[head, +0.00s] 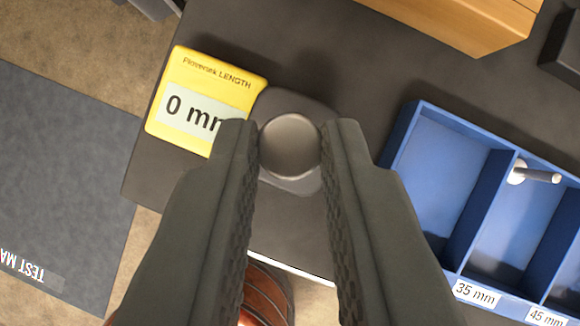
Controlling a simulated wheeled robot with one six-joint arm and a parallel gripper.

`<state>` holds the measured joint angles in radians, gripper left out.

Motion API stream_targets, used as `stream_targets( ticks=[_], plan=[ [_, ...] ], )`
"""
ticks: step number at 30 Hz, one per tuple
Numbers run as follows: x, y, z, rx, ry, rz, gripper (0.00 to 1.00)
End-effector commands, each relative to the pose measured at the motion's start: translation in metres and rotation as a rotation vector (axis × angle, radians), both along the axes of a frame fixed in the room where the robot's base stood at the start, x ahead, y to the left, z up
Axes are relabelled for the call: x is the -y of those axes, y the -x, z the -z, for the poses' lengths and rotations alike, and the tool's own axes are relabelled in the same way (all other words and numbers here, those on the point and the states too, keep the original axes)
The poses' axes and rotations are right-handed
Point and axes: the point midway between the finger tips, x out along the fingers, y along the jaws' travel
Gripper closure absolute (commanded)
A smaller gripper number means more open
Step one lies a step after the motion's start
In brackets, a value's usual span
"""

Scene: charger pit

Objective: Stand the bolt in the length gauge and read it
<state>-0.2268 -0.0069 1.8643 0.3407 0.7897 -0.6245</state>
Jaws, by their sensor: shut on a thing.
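My gripper (290,147) is shut on the bolt (290,146), whose round grey metal head faces the camera between the two fingertips. The bolt's shank is hidden below its head. The length gauge (205,85) is a yellow block with a label and a display that reads "0 mm", partly covered by my left finger. Its dark grey base (283,96) lies beneath the bolt. I cannot tell whether the bolt touches the base or hangs above it.
A blue tray (408,140) with compartments labelled 35 mm and 45 mm stands at the right; another bolt (533,175) lies in it. A wooden block (465,22) is at the top. A dark mat (60,180) lies at the left. An orange-brown object (266,292) shows below.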

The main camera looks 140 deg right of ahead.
Motion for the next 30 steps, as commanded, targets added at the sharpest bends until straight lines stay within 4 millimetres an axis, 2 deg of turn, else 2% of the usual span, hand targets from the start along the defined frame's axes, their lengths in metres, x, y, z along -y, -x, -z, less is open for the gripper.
stream_targets(
  ticks=[30],
  plan=[
    [0.000, 0.000, 0.018, 0.000, 0.000, 0.000, 1.00]
  ],
)
